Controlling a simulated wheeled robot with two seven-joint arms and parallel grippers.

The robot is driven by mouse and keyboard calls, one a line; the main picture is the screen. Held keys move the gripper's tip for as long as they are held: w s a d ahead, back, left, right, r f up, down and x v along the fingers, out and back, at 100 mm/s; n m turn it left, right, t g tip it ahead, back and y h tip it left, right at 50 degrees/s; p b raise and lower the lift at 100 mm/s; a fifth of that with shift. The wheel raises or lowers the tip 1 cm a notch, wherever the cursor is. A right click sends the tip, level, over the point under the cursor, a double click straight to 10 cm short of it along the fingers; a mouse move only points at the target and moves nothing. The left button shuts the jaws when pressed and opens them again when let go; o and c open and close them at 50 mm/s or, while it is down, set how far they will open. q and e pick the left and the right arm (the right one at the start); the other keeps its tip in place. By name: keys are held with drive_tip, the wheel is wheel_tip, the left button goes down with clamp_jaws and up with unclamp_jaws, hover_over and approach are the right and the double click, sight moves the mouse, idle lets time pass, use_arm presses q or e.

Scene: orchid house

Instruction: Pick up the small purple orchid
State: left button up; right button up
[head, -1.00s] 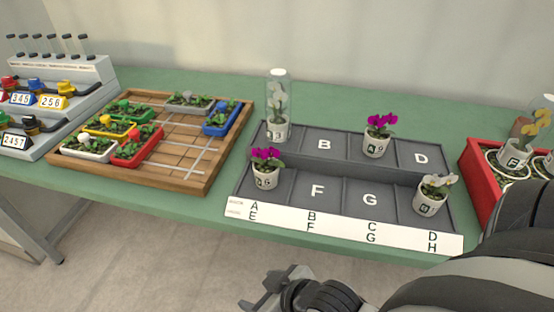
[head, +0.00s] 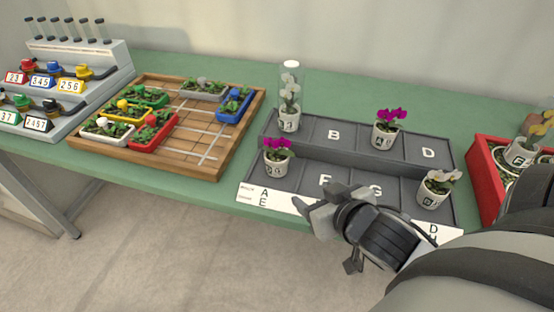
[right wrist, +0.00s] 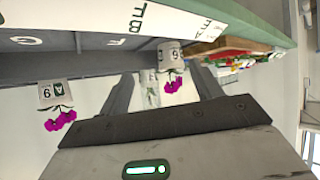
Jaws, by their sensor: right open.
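Two purple orchids stand upright in white pots. One (head: 277,154) is in the front left slot of the dark tray (head: 296,178), the other (head: 388,127) in its back row, right of slot B. They look alike in size; I cannot tell which is meant. My right gripper (head: 312,206) is open and empty above the tray's front edge, to the right of and nearer than the front orchid. In the right wrist view, upside down, the front orchid (right wrist: 172,68) shows between the open fingers, apart from them; the back orchid (right wrist: 58,105) is left of them. My left gripper is out of view.
A white orchid under a clear cover (head: 290,100) stands behind the front purple one. Another white orchid (head: 437,188) is at the tray's front right. A wooden grid board (head: 190,155) with planters lies left, a red crate (head: 480,180) right.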

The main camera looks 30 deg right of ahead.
sight(277, 157)
drive_tip(key=w+t, duration=0.1)
drive_tip(key=w, duration=0.6)
drive_tip(key=w+t, duration=0.1)
drive_tip(key=w, duration=0.2)
drive_tip(key=shift+w+d+t+y, duration=0.3)
drive_tip(key=shift+d+y, duration=0.05)
drive_tip(key=shift+y, duration=0.05)
drive_tip(key=shift+s+f+x, duration=0.1)
drive_tip(key=shift+f+x, duration=0.1)
drive_tip(key=shift+x, duration=0.85)
drive_tip(key=shift+s+f+x, duration=0.1)
drive_tip(key=shift+f+x, duration=0.1)
drive_tip(key=shift+x, duration=0.85)
drive_tip(key=shift+f+x, duration=0.2)
drive_tip(key=shift+x, duration=0.85)
drive_tip(key=shift+a, duration=0.1)
drive_tip(key=c, duration=0.8)
